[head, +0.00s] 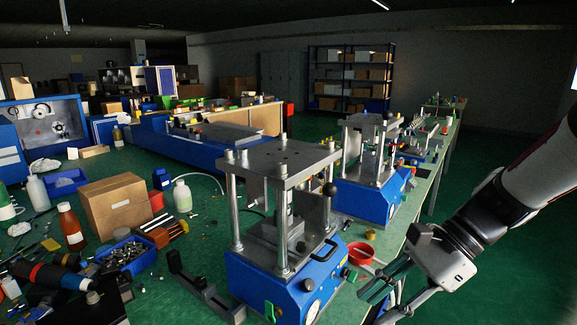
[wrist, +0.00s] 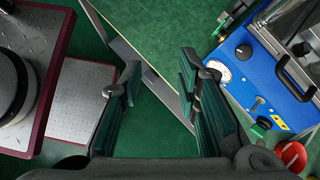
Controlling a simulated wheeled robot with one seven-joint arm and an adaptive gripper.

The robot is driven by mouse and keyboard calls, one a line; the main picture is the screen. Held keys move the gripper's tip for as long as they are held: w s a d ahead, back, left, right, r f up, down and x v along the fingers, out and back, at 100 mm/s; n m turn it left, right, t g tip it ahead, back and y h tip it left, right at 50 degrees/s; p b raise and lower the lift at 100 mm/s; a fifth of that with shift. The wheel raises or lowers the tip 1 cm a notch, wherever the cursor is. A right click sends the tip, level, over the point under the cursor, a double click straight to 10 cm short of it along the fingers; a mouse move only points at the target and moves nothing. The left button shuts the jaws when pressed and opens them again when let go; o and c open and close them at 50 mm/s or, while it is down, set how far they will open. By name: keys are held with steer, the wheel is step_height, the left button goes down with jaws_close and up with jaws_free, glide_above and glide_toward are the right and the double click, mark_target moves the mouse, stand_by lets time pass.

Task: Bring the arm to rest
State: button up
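My gripper (head: 385,292) is at the lower right of the head view, beside the front edge of the bench and close to the near blue press. In the wrist view my gripper (wrist: 160,100) points down with its two green-padded fingers spread apart. Nothing is between the fingers; the green floor and the bench edge show beyond them. My arm reaches in from the right of the head view, in the open space beside the bench.
The near blue press (head: 285,220) stands on the green bench, left of my gripper. A second press (head: 372,170) stands farther back. Bottles, a cardboard box (head: 115,203) and tools crowd the left. The floor (head: 510,265) at right is clear.

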steer(key=s+d+r+n+t+h+p, duration=0.2)
steer(key=s+r+n+h, duration=0.2)
steer(key=s+r+n, duration=0.2)
steer(key=s+d+r+n+t+h+p, duration=0.2)
steer(key=s+r+n, duration=0.4)
steer(key=s+n, duration=0.3)
steer(key=shift+s+d+n+t+h+p, duration=0.25)
steer(key=shift+s+t+h+p, duration=0.35)
steer(key=shift+h, duration=0.6)
